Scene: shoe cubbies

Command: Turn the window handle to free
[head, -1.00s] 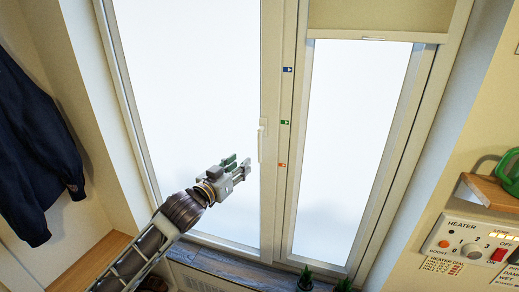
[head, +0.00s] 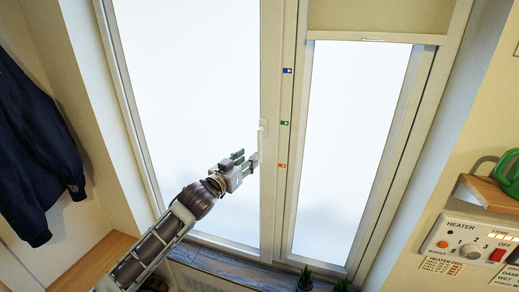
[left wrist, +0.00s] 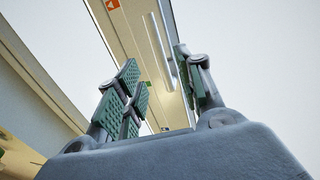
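The pale window handle (head: 262,132) is on the middle frame post, its grip pointing down. Its lower part is hard to make out beside my fingers. My left gripper (head: 253,160) reaches up from the lower left, with its fingertips at the handle's lower end. In the left wrist view, its green-padded fingers (left wrist: 157,68) are apart, and a pale bar that looks like the handle (left wrist: 166,45) shows between them, apparently nearer the right finger. I cannot tell whether they touch. Blue (head: 287,70), green (head: 285,123) and orange (head: 282,166) labels mark the post. My right gripper is out of view.
A sill (head: 220,264) with small plants (head: 305,277) lies below the window. A dark jacket (head: 35,150) hangs at left. At right are a heater panel (head: 470,247) and a wooden shelf (head: 490,192) with a green object. The space before the panes is clear.

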